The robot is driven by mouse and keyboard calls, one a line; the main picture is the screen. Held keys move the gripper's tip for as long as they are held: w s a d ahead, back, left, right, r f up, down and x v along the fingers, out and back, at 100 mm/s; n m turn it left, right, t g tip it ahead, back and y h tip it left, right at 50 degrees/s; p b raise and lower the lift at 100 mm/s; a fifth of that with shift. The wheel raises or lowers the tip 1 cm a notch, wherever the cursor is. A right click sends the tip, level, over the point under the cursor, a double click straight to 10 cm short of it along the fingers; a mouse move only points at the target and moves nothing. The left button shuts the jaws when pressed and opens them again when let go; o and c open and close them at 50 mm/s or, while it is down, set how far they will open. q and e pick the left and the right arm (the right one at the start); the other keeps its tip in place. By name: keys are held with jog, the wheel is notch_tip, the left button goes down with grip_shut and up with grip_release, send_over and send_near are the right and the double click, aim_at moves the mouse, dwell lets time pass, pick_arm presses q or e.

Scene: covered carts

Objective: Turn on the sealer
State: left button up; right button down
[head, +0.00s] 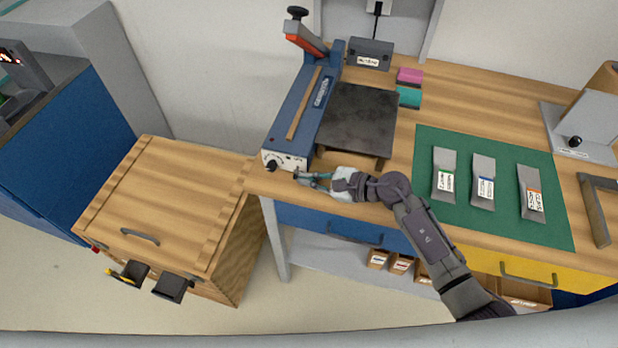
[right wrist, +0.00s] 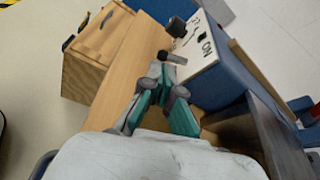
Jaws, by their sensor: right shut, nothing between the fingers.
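The sealer (head: 302,108) is a long blue machine on the bench with a raised red lever arm at its back. Its white front panel (head: 285,160) faces the bench's front edge and carries a dark knob (head: 272,166). The right wrist view shows the panel (right wrist: 206,50) with "ON" lettering and the black knob (right wrist: 177,27). My right gripper (head: 299,176) is shut and empty, its fingertips close in front of the panel's right part. In the right wrist view the fingertips (right wrist: 172,62) are just below the panel; whether they touch it is unclear. My left gripper is out of view.
A dark plate (head: 358,118) lies right of the sealer. A green mat (head: 500,215) with several labelled pouches lies farther right. A wooden cart (head: 165,195) stands left of the bench. Pink (head: 409,76) and teal (head: 409,97) blocks sit behind.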

jog(key=shift+s+r+m+g, duration=0.2)
jog(key=shift+m+g, duration=0.1)
jog(key=shift+m, duration=0.4)
jog(key=shift+r+m+g, duration=0.2)
jog(key=shift+m+g, duration=0.3)
jog(key=shift+m, duration=0.2)
jog(key=shift+s+r+m+g+y+b, duration=0.1)
jog(key=shift+r+m+g+y+b, duration=0.15)
jog(key=shift+m, duration=0.25)
jog(key=shift+r+m+g+y+b, duration=0.15)
jog(key=shift+m+g+b, duration=0.15)
jog(key=shift+m, duration=0.2)
jog(key=shift+r+m+g+b, duration=0.2)
jog(key=shift+m+g+b, duration=0.3)
jog(key=shift+m, duration=0.4)
dwell(0.9)
jog(key=shift+a+r, duration=0.1)
dwell(0.9)
